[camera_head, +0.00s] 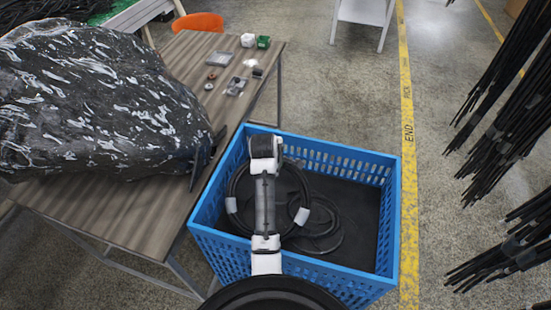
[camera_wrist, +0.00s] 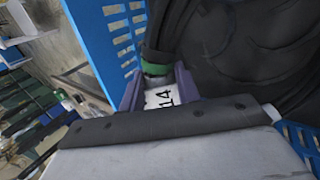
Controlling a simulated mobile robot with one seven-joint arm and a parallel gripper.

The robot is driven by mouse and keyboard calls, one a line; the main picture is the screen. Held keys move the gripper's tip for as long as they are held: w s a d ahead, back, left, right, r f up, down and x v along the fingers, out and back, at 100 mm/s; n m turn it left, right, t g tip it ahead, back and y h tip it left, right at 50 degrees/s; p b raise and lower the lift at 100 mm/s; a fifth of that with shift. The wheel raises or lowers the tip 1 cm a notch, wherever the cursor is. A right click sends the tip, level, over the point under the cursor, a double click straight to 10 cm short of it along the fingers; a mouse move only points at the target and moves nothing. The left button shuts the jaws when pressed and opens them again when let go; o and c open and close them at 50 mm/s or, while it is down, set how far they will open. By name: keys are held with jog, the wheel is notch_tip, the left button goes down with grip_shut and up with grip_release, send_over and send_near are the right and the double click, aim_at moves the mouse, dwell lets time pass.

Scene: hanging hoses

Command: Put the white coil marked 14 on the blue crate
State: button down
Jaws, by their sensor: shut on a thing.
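A white label marked 14 (camera_wrist: 163,97) sits between the fingers of my gripper (camera_wrist: 158,88) in the wrist view, with a green band (camera_wrist: 157,63) just beyond it. My gripper is shut on this labelled part of a coil. In the head view a black hose ring with white bands (camera_head: 301,215) shows on both sides of my arm, over the inside of the blue crate (camera_head: 340,158). My arm hides the ring's middle and the fingertips there. I cannot tell whether the ring touches the crate floor.
Another thin dark hose loop (camera_head: 325,243) lies low in the crate. A wooden table (camera_head: 150,222) with a large dark wrapped bundle (camera_head: 100,100) and small parts stands at the left. Bundles of black hoses (camera_head: 515,85) hang at the right. The crate's right part is clear.

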aim_at(281, 180)
jog(key=w+f+g+b, duration=0.1)
jog(key=f, duration=0.3)
jog(key=w+d+f+g+y+b, duration=0.1)
jog(key=w+f+g, duration=0.1)
jog(key=f, duration=0.1)
jog(key=w+f+g+y+b, duration=0.1)
jog(key=f+g, duration=0.1)
jog(key=f, duration=0.2)
jog(key=shift+w+d+f, duration=0.2)
jog(key=shift+d+f, duration=0.1)
jog(key=shift+f, duration=0.05)
jog(key=shift+w+f+g+b, duration=0.15)
jog(key=shift+f+g+b, duration=0.55)
jog(key=shift+f+b, duration=0.15)
jog(key=c, duration=1)
grip_release()
jog(key=shift+c, duration=0.2)
jog(key=shift+o, duration=0.5)
notch_tip(281, 180, up, 14)
jog(key=p, duration=0.2)
jog(key=shift+w+d+p, duration=0.2)
jog(key=shift+w+p, duration=0.1)
jog(key=shift+p, duration=0.1)
